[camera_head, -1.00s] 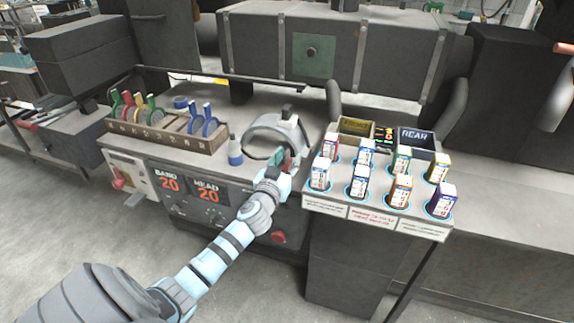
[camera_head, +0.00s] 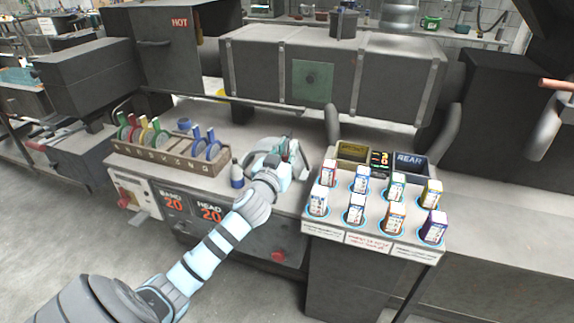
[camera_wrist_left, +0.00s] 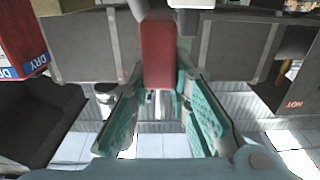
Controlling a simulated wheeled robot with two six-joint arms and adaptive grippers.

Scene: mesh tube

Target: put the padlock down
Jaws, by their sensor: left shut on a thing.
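The padlock shows as a red block (camera_wrist_left: 158,55) between the finger ends of my left gripper (camera_wrist_left: 160,86) in the left wrist view. The fingers are shut on it. In the head view, my left gripper (camera_head: 287,152) is over the bench top by a pale arched fixture (camera_head: 262,148), and the padlock is mostly hidden by the hand. I cannot tell whether the padlock touches the bench or the fixture. My right gripper is not in view.
On the right, a panel (camera_head: 338,214) holds several small cartons and dark bins (camera_head: 409,163). A large dark housing (camera_head: 395,65) stands behind.

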